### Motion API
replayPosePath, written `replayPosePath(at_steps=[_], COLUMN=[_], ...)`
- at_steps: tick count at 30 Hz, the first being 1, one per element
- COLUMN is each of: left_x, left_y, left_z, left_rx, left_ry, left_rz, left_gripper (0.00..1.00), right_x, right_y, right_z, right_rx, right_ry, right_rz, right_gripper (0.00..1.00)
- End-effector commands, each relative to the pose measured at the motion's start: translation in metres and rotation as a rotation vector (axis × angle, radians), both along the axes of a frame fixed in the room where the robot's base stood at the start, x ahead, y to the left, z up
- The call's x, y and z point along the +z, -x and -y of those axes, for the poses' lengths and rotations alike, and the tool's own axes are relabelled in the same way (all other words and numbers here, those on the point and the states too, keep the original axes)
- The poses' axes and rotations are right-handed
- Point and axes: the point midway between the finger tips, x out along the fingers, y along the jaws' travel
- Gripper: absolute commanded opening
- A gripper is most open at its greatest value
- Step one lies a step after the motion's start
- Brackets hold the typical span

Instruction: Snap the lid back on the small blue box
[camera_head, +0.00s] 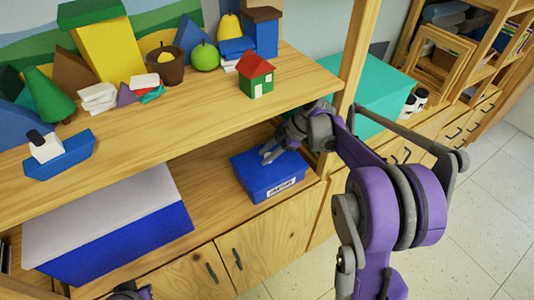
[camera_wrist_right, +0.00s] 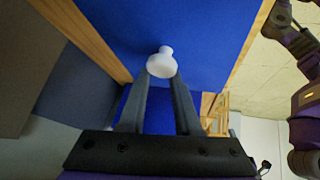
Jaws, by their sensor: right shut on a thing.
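The small blue box (camera_head: 262,188) with a white label on its front stands on the lower shelf, right of centre. Its top looks covered by a flat blue lid (camera_wrist_right: 205,30), which fills the upper part of the right wrist view. A white knob (camera_wrist_right: 162,60) stands on this lid. My right gripper (camera_head: 272,156) reaches over the top of the box, and in the right wrist view (camera_wrist_right: 160,82) its fingers are shut on the knob. I cannot tell whether the lid is fully seated. Only a sliver of my left arm shows at the bottom edge.
A larger blue box with a grey top (camera_head: 110,215) stands to the left on the same shelf. The upper shelf (camera_head: 190,95) overhangs, holding a toy house (camera_head: 257,78), a blue boat (camera_head: 58,155) and several blocks. A teal box (camera_head: 375,95) stands beyond the wooden post.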

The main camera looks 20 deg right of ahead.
Motion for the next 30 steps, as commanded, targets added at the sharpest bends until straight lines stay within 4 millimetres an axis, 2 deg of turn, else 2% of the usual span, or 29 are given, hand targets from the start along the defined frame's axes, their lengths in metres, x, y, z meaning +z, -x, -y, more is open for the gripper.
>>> replayPosePath(at_steps=[9, 10, 15, 21, 26, 27, 30], left_x=[0.0002, 0.0002, 0.0001, 0.0001, 0.0001, 0.0001, 0.0001], left_y=[-0.0001, -0.0001, 0.0, 0.0, 0.0, 0.0, 0.0], left_z=[0.0, 0.0, 0.0, 0.0, 0.0, 0.0, 0.0], left_rx=[0.0, 0.0, 0.0, 0.0, 0.0, 0.0, 0.0], left_ry=[0.0, 0.0, 0.0, 0.0, 0.0, 0.0, 0.0], left_rz=[0.0, 0.0, 0.0, 0.0, 0.0, 0.0, 0.0], left_gripper=[0.0, 0.0, 0.0, 0.0, 0.0, 0.0, 0.0], right_x=[0.0002, 0.0002, 0.0002, 0.0002, 0.0, 0.0, 0.0001], right_y=[-0.0001, -0.0001, -0.0001, -0.0001, -0.0001, -0.0001, -0.0001], right_z=[-0.0001, -0.0001, -0.0001, 0.0, 0.0, 0.0, -0.0001], right_rx=[0.0, 0.0, 0.0, 0.0, 0.0, 0.0, 0.0], right_ry=[0.0, 0.0, 0.0, 0.0, 0.0, 0.0, 0.0], right_rz=[0.0, 0.0, 0.0, 0.0, 0.0, 0.0, 0.0], right_gripper=[0.0, 0.37, 0.67, 0.67, 0.94, 0.97, 0.97])
